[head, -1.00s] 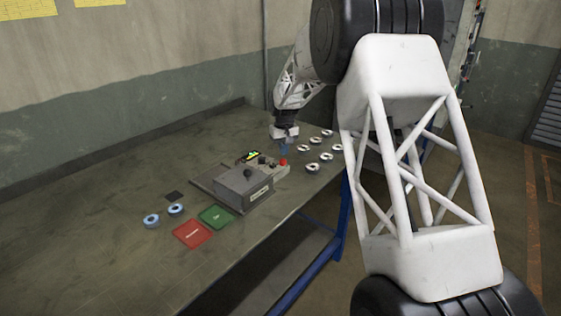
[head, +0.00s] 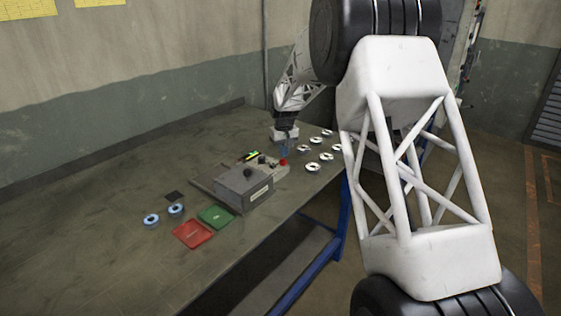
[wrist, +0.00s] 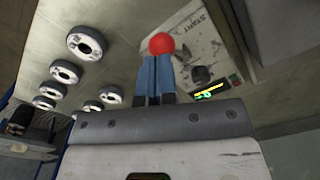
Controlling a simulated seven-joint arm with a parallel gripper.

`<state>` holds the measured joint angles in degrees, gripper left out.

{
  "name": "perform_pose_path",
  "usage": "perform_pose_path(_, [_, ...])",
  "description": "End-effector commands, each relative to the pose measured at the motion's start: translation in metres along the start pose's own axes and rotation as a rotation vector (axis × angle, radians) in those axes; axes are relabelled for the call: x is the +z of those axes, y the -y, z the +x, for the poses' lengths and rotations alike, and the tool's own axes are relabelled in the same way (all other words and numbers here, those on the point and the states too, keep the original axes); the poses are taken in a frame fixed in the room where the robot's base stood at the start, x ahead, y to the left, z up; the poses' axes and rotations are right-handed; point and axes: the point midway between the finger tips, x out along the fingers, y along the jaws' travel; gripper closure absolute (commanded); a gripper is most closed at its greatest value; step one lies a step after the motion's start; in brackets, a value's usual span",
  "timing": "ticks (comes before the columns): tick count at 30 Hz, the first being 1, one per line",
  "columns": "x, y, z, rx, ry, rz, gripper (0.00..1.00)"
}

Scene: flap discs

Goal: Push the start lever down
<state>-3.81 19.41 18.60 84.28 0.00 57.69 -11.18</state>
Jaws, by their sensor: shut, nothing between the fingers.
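The start lever shows as a red ball knob (wrist: 161,44) in the wrist view, just beyond my fingertips, and as a small red spot (head: 284,162) in the head view. It stands on a light panel (wrist: 195,60) marked START, beside the grey machine box (head: 243,186). My gripper (wrist: 155,62) has its blue fingers shut with nothing between them. The fingertips overlap the lower edge of the knob in the wrist view; I cannot tell whether they touch it. The lever's shaft is hidden.
Several flap discs (wrist: 86,42) lie on the table to the right of the machine in the head view. Two blue-ringed discs (head: 176,210), a green pad (head: 215,216) and a red pad (head: 193,234) lie at its left. A small lit display (wrist: 209,91) sits beside the panel.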

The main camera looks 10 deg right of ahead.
Motion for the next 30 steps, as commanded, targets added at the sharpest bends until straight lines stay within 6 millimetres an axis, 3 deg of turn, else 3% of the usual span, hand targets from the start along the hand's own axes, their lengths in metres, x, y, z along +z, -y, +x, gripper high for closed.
perform_pose_path(18, [0.0, 0.0, 0.015, 0.0, 0.001, 0.0, 1.0])
perform_pose_path(30, [0.0, 0.0, 0.004, 0.0, -0.001, 0.0, 1.0])
